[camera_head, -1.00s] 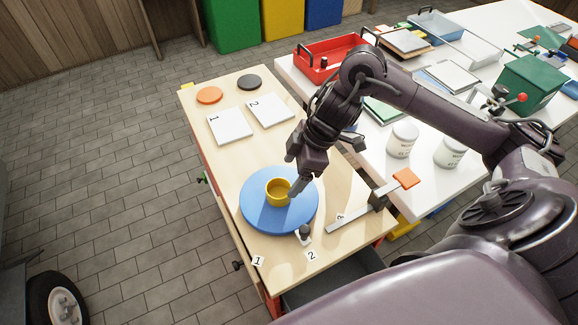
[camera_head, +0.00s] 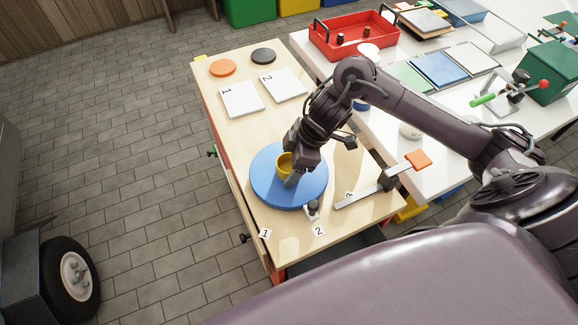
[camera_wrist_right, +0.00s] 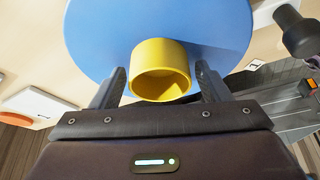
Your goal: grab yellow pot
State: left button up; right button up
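The yellow pot (camera_head: 283,161) stands upright on the blue round turntable (camera_head: 268,194) on the wooden bench. In the right wrist view the pot (camera_wrist_right: 160,66) sits between the two fingers of my right gripper (camera_wrist_right: 160,84). In the head view my right gripper (camera_head: 291,172) hangs low over the turntable and partly covers the pot. The turntable also fills the top of the wrist view (camera_wrist_right: 100,30). My left gripper is not in view.
Two white numbered plates (camera_head: 242,99) and orange and black discs (camera_head: 222,68) lie toward the bench's far end. A small black-knobbed part (camera_head: 313,207) stands close to the turntable's front. A metal slide with an orange end (camera_head: 418,160) lies to the right. A red tray (camera_head: 352,38) stands on the white table.

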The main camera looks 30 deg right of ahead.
jog(key=c, duration=0.8)
jog(key=shift+o, duration=0.2)
jog(key=shift+r, duration=0.1)
